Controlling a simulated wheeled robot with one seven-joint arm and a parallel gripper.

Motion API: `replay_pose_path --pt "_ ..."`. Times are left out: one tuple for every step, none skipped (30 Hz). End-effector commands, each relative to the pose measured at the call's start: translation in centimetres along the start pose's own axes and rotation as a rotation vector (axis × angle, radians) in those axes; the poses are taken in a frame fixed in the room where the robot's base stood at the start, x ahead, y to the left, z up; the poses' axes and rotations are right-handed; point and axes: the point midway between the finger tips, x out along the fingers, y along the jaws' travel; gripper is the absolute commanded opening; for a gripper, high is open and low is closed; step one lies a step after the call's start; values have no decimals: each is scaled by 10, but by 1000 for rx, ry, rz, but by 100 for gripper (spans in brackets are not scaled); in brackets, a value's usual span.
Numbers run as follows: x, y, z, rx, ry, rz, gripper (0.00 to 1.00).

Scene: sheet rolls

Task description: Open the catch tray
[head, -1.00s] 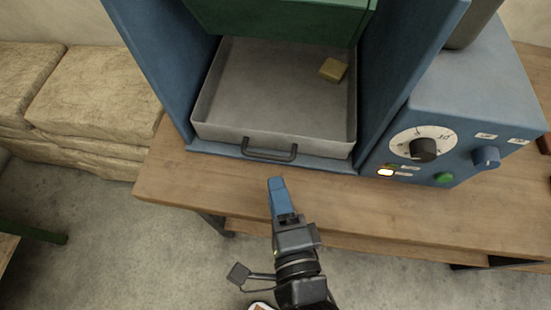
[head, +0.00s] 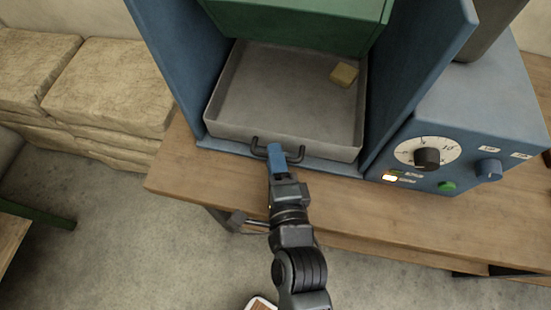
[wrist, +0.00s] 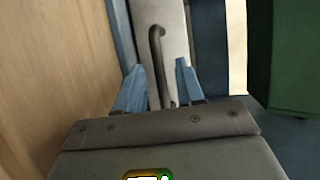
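The catch tray (head: 235,128) is a shallow grey metal tray sitting inside the blue machine, under a green block. Its dark bar handle (head: 299,155) is on the front wall; it also shows in the wrist view (wrist: 156,50). My gripper (head: 275,150) is at the handle's middle, its blue fingers hiding part of the bar. In the wrist view my gripper (wrist: 160,78) has its two fingers apart, with the handle running between them. I see a gap on both sides of the bar. A small yellowish block (head: 344,75) lies in the tray's back right.
The blue machine stands on a wooden table (head: 225,180) with clear room along its front edge. A control box (head: 460,130) with a dial, a knob and a green button stands to the right. Stacked tan sacks (head: 105,85) lie at left.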

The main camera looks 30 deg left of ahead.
Motion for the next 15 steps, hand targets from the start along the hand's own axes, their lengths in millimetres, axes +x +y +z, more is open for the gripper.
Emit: replay_pose_path --pt "0 0 0 0 0 0 35" --pt "0 0 0 0 0 0 32" --pt "0 0 0 0 0 0 28" --pt "0 0 0 0 0 0 25" --pt "0 0 0 0 0 0 22" --pt "0 0 0 0 0 0 18" --pt "0 0 0 0 0 0 16" --pt "0 0 0 0 0 0 13" --pt "0 0 0 0 0 0 9" --pt "0 0 0 0 0 0 6" --pt "0 0 0 0 0 0 3" --pt "0 0 0 0 0 0 0" --pt "0 0 0 0 0 0 0" --pt "0 0 0 0 0 0 0" --pt "0 0 0 0 0 0 0"
